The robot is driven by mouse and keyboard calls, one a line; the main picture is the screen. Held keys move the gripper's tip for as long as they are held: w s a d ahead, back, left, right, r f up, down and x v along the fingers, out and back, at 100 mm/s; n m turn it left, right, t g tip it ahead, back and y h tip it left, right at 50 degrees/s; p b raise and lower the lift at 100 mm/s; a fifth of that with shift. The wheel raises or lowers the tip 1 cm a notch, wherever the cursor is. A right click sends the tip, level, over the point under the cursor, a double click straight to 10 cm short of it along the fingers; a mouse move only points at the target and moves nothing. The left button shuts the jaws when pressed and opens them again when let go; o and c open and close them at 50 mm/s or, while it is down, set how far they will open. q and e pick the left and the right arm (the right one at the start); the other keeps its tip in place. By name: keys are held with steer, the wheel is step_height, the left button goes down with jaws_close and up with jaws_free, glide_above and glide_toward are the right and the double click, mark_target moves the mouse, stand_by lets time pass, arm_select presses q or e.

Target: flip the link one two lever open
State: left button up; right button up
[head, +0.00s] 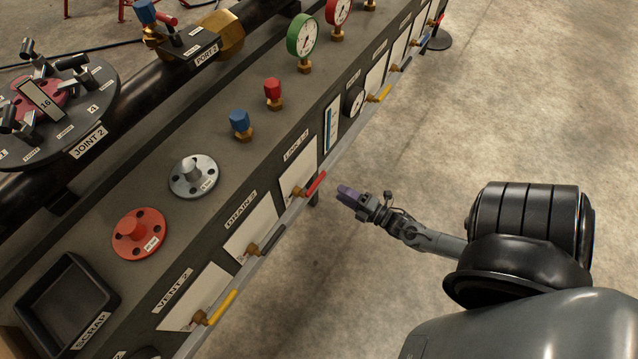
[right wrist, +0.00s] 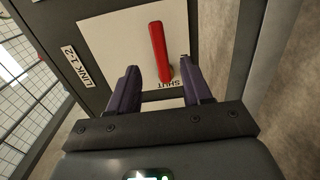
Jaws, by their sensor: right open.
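The link 1-2 lever is a red handle (head: 316,184) on a brass valve, in front of a white plate (head: 296,172) under the LINK 1-2 label (head: 296,145). In the right wrist view the red handle (right wrist: 157,45) shows against the white plate, its near end by the word SHUT (right wrist: 165,84). My right gripper (head: 343,189) has purple fingers and is just right of the handle in the head view. In the right wrist view it (right wrist: 158,68) is open, its fingers on either side of the handle's near end, with no contact visible. My left gripper is not in view.
The DRAIN 2 lever (head: 271,240) is dark and the VENT 2 lever (head: 221,307) is yellow, both along the same panel edge. Blue (head: 240,122) and red (head: 273,91) caps stand on the bench above.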

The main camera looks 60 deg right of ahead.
mark_target(321, 181)
steer(key=w+b, duration=0.1)
steer(key=w, duration=0.2)
steer(key=w+b, duration=0.1)
steer(key=w, duration=0.2)
steer(key=w+b, duration=0.1)
steer(key=w, duration=0.1)
steer(key=shift+w+d+b, duration=0.3)
steer(key=shift+w+d, duration=0.1)
steer(key=shift+w, duration=0.75)
jaws_close()
